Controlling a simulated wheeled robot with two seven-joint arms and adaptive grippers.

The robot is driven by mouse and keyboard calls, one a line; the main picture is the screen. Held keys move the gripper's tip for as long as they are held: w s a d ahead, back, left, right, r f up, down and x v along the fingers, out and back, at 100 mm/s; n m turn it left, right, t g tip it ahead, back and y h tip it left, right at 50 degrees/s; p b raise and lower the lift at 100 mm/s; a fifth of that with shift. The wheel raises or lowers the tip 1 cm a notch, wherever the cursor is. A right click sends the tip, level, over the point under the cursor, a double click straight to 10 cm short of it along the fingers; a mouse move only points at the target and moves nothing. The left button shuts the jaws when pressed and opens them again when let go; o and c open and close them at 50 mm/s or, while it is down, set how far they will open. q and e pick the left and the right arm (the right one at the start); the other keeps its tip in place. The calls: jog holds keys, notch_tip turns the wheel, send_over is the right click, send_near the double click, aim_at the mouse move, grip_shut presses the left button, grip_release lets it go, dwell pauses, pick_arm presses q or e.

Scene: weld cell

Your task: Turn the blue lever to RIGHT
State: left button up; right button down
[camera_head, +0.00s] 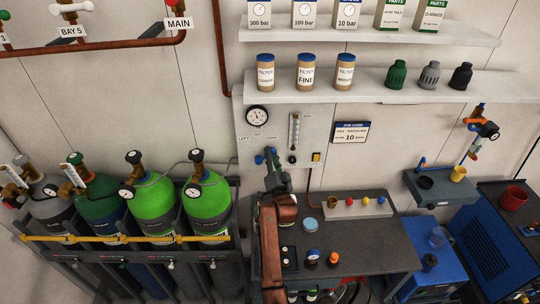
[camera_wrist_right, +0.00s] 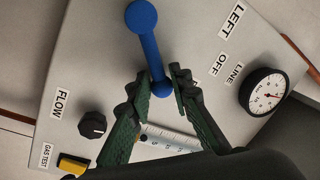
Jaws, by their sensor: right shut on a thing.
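The blue lever (camera_head: 259,159) is on the grey wall panel (camera_head: 243,122), partly hidden behind my right gripper (camera_head: 271,160) in the head view. The LEFT label (camera_wrist_right: 232,18) and the OFF label (camera_wrist_right: 221,64) are on the panel beside the lever. I see no RIGHT label. My left gripper is out of view.
A pressure gauge (camera_head: 257,116) is above the lever, and a flow tube (camera_head: 294,130) is to its right. A black knob (camera_wrist_right: 92,124) and a yellow switch (camera_wrist_right: 73,164) are also on the panel. Green gas cylinders (camera_head: 207,200) stand left; a dark workbench (camera_head: 370,235) is below right.

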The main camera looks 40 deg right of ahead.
aim_at(270, 128)
jog(key=shift+f, duration=0.1)
jog(key=c, duration=2)
grip_release()
jog(key=shift+r, duration=0.2)
notch_tip(270, 128, up, 10)
jog(key=shift+f, duration=0.15)
